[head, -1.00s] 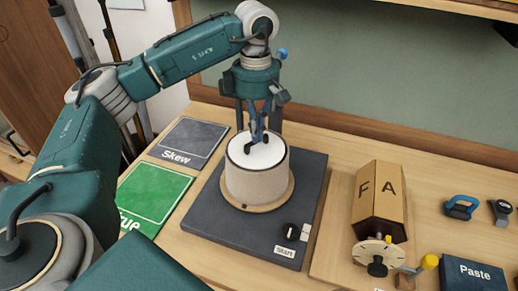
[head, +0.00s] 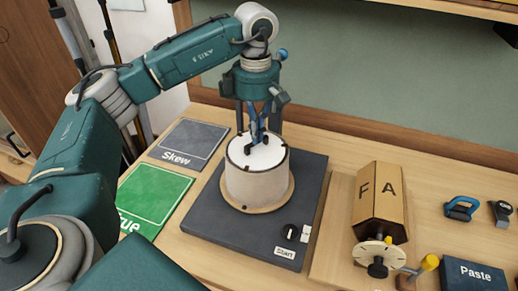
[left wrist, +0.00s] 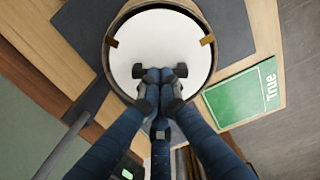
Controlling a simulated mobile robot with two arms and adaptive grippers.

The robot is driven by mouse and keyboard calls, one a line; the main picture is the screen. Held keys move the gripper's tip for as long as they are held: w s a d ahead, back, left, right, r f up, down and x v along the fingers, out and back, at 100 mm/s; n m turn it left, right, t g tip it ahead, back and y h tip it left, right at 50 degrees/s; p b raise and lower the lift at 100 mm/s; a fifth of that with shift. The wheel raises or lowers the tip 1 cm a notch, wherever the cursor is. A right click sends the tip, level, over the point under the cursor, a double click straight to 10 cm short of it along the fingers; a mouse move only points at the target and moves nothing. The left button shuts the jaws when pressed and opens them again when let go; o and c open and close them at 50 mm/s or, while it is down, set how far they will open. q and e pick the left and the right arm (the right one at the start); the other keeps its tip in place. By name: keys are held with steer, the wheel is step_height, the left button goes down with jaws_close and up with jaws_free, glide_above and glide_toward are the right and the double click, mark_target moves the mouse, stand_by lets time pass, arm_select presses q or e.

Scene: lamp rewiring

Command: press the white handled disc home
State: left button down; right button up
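The white disc (head: 256,158) lies level in the top of a pale round drum (head: 257,185). In the left wrist view the disc (left wrist: 155,35) sits inside the drum's brown rim, with small brown tabs at the rim. Its dark handle (left wrist: 138,70) sticks out on both sides of my fingers. My left gripper (head: 257,141) points down from above, its fingertips together on the handle's middle; it also shows in the left wrist view (left wrist: 160,75). The fingers hide the handle's centre. My right gripper is not in view.
The drum stands on a dark base (head: 205,222) with a Start label (head: 285,252). A green card (head: 150,195) and a grey Skew card (head: 187,142) lie left. A wooden box marked F A (head: 376,200), a blue clamp-like tool (head: 461,208) and a Paste box (head: 472,275) are right.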

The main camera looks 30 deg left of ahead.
arm_select(q)
steer(key=shift+s+f, duration=0.1)
steer(key=shift+f, duration=0.15)
steer(key=shift+r+p, duration=0.7)
steer(key=shift+r, duration=0.15)
steer(key=shift+r+p, duration=1.85)
steer(key=shift+r, duration=0.95)
